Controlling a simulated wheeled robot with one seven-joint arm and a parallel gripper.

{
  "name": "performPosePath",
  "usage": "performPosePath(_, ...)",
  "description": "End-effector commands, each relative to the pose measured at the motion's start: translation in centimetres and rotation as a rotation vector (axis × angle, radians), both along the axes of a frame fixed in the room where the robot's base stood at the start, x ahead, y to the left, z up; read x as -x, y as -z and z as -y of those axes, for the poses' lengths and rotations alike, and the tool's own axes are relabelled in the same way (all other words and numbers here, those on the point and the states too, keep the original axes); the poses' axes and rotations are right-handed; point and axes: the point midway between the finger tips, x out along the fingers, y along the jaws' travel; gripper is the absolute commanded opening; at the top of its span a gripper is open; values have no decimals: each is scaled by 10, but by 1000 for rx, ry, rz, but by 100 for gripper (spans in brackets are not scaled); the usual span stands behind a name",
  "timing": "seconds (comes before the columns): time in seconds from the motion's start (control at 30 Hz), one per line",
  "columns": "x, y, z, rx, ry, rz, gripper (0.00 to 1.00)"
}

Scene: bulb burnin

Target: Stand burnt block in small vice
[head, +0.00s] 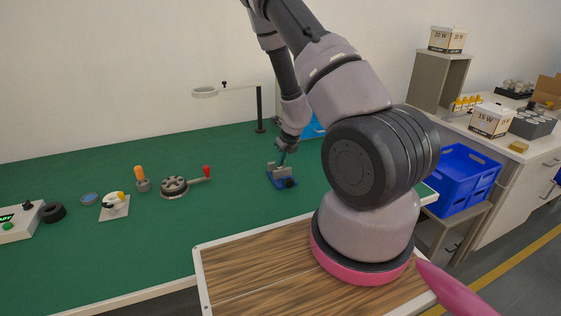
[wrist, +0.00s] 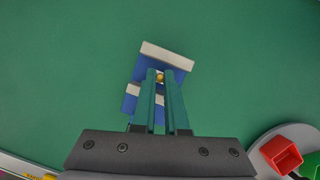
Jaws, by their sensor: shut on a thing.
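The small vice (head: 280,182) stands on the green bench top, with a blue body and light grey jaws. In the wrist view the vice (wrist: 168,55) lies under my fingertips, one pale jaw on the far side and one nearer. My gripper (head: 282,159) points down just over the vice. In the wrist view my gripper (wrist: 159,84) is shut on a small piece, apparently the burnt block (wrist: 159,77). Only a gold-coloured bit of it shows between the green fingers, at the vice's gap. Its lower part is hidden, so I cannot tell whether it touches the vice.
A round grey device (head: 174,187) with a red-knobbed handle stands left of the vice. An orange-topped piece (head: 141,178), a white switch plate (head: 114,207) and a black ring (head: 53,212) lie further left. A ring lamp stand (head: 260,110) is behind. Blue crates (head: 463,178) stand right.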

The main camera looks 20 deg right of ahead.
Motion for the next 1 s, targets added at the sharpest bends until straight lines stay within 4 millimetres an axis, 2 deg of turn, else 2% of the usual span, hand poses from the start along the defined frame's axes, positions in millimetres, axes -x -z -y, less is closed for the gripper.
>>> performPosePath(0.03, 0, 0, 0, 0, 0, 0, 0)
performPosePath(0.1, 0, 0, 0, 0, 0, 0, 34)
performPosePath(0.13, 0, 0, 0, 0, 0, 0, 45)
performPosePath(0.43, 0, 0, 0, 0, 0, 0, 46)
performPosePath(0.57, 1, -8, 1, -1, 1, 3, 46)
performPosePath(1.0, 29, -79, 8, -1, -1, 4, 46)
